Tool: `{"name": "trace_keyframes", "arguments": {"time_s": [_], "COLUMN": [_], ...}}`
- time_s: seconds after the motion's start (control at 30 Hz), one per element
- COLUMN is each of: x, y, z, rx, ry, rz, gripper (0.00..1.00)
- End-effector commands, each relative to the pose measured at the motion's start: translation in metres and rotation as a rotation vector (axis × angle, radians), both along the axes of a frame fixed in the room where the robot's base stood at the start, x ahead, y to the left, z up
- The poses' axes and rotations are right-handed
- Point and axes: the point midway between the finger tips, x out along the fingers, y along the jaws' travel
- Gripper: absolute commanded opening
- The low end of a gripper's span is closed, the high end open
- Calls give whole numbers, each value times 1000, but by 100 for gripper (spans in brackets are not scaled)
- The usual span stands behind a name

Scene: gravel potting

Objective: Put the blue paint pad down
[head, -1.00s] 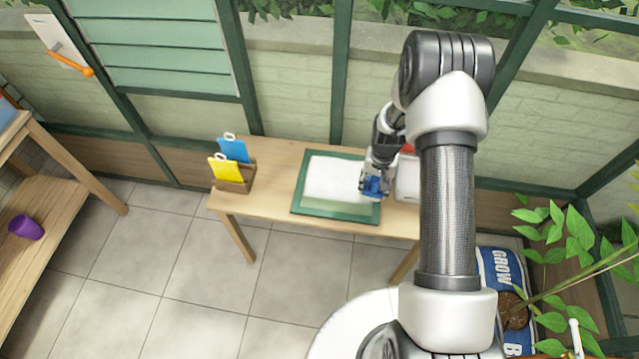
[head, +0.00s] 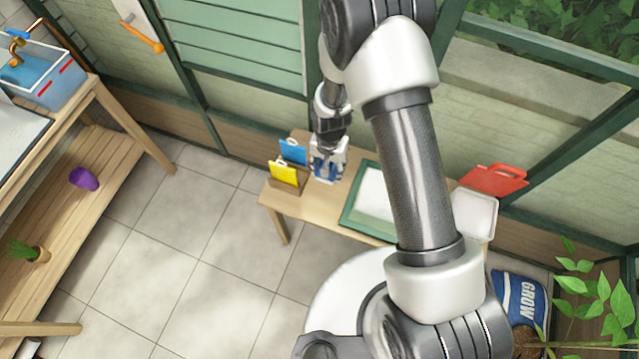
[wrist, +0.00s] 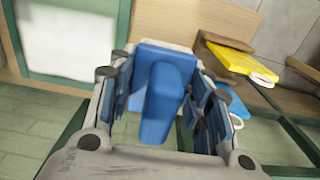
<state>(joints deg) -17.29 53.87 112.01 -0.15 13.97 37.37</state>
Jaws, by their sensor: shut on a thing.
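The blue paint pad (wrist: 160,95) is held between the fingers of my gripper (wrist: 165,115) in the wrist view. In the head view my gripper (head: 326,172) is over the small wooden table, just right of the rack with the blue and yellow cards. Only a small part of the pad shows there between the fingers. I cannot tell whether the pad touches the table top (head: 345,187).
The wooden rack (head: 290,188) holds a yellow card (head: 284,172) and a blue card (head: 293,151). A green-framed white sheet (head: 349,219) lies right of my gripper. An open white case with a red lid (head: 493,179) stands farther right. Bare wood lies between rack and frame.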

Motion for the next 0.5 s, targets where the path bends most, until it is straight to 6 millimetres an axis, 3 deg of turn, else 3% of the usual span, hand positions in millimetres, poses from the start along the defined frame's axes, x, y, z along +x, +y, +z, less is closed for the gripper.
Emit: {"name": "trace_keyframes", "arguments": {"time_s": [0.17, 0.5], "x": [-4, -3], "y": [1, 1], "z": [-35, -126], "rx": [-2, -1], "ry": [7, 5], "rz": [-2, -1], "gripper": [19, 19]}}
